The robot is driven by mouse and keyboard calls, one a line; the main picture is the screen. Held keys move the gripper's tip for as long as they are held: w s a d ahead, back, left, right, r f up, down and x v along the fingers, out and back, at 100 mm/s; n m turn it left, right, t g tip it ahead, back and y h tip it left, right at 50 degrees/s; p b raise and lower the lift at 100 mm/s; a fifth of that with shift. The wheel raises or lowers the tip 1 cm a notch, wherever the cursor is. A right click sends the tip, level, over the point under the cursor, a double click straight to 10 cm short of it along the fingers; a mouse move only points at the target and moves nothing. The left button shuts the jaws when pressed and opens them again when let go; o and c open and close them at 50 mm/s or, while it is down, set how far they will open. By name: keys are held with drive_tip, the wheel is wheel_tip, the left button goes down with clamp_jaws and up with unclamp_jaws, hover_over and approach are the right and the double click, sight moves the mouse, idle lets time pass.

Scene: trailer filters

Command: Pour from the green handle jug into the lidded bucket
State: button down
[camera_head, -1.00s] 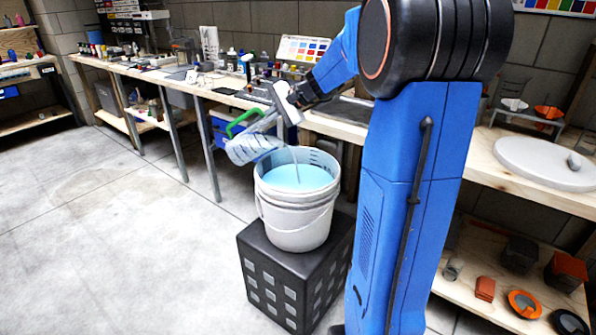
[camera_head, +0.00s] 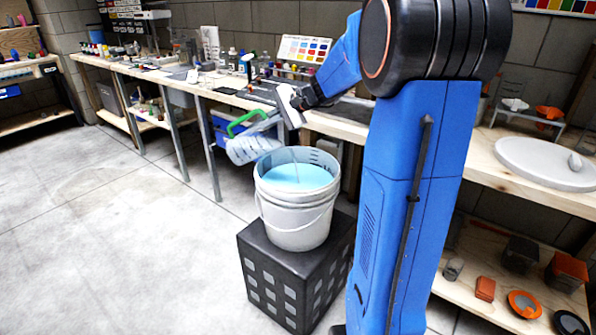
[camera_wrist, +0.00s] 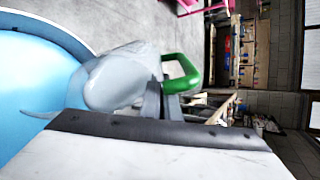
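The clear jug (camera_head: 254,147) with a green handle (camera_head: 243,122) is tilted over the left rim of the white bucket (camera_head: 296,222). My gripper (camera_head: 279,118) appears shut on the jug at its handle side. In the wrist view the jug (camera_wrist: 122,76) looks pale, and its green handle (camera_wrist: 183,75) is beside the dark fingers (camera_wrist: 160,102). The bucket stands open, with no lid on it, and holds light blue liquid (camera_head: 297,177). A faint thin streak shows below the jug's lip. The liquid inside the jug cannot be made out clearly.
The bucket stands on a black crate-like block (camera_head: 262,262). Behind it a long workbench (camera_head: 225,92) carries bottles and tools. At right, a wooden bench (camera_head: 480,160) holds a round whitish disc (camera_head: 545,163). The concrete floor at left is clear.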

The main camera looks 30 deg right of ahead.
drive_tip(key=shift+s+d+f+t+y+p, duration=0.2)
drive_tip(key=shift+f+t+y+p, duration=0.15)
drive_tip(key=shift+f+t+y, duration=0.05)
idle(2.5)
